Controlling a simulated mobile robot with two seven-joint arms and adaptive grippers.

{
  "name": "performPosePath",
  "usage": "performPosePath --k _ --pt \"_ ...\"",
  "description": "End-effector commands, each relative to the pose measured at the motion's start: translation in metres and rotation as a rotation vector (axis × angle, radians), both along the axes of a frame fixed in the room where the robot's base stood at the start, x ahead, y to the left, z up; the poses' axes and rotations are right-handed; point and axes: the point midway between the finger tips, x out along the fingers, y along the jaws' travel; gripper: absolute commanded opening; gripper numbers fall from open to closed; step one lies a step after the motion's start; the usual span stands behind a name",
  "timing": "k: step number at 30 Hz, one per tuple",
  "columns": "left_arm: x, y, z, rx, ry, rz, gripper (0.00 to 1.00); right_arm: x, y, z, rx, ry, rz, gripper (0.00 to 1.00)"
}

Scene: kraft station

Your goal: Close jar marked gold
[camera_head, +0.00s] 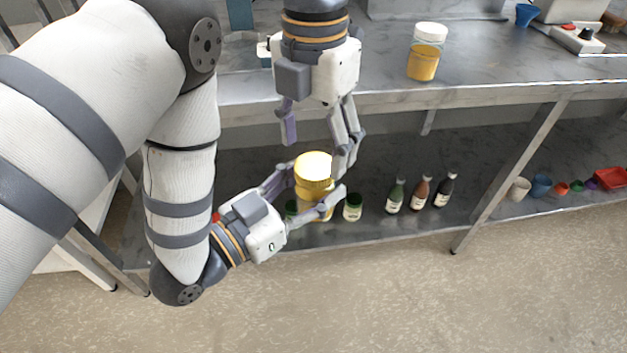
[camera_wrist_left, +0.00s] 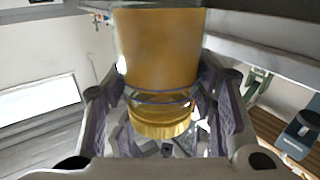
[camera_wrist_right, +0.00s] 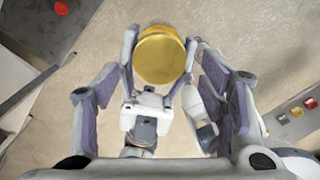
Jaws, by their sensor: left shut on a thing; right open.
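The jar (camera_head: 313,188) with amber contents and a gold lid (camera_head: 313,165) is in the air in front of the bench. The lid sits at its top; I cannot tell how tight it is. My left gripper (camera_head: 317,195) is shut on the jar body from the side. The left wrist view shows the amber jar (camera_wrist_left: 158,50) between the fingers, with a clear glass band next to the gold lid (camera_wrist_left: 160,128). My right gripper (camera_head: 318,125) is open and points down above the lid. The right wrist view shows the lid (camera_wrist_right: 160,55) between its spread fingers.
Another amber jar (camera_head: 423,63) with a white lid (camera_head: 431,32) stands on the steel bench (camera_head: 480,70). The lower shelf (camera_head: 375,185) holds dark bottles (camera_head: 420,194), a green-capped jar (camera_head: 353,207), cups (camera_head: 541,186) and a red tray (camera_head: 611,178). The bench edge is close to my right gripper.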

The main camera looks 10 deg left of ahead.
Motion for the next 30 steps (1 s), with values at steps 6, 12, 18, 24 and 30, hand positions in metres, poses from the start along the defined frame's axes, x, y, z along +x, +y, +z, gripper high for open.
performPosePath --k 6,12,18,24,30 --pt "0.000 0.000 0.001 -0.001 -0.003 0.000 0.00 0.000 0.000 -0.024 0.000 -0.001 0.000 0.65" --pt "0.000 0.000 0.001 -0.001 -0.003 0.000 0.00 0.000 0.000 -0.029 0.001 -0.003 0.000 0.65" --pt "0.000 0.000 0.001 -0.001 -0.003 0.000 0.00 0.000 0.000 -0.029 0.001 -0.003 0.000 0.53" --pt "0.000 0.000 0.001 -0.001 -0.003 0.000 0.00 0.000 0.000 -0.029 0.001 -0.003 0.000 0.14" --pt "0.000 0.000 0.001 -0.002 -0.004 0.001 0.00 0.000 0.000 -0.028 -0.005 -0.008 -0.284 0.14"
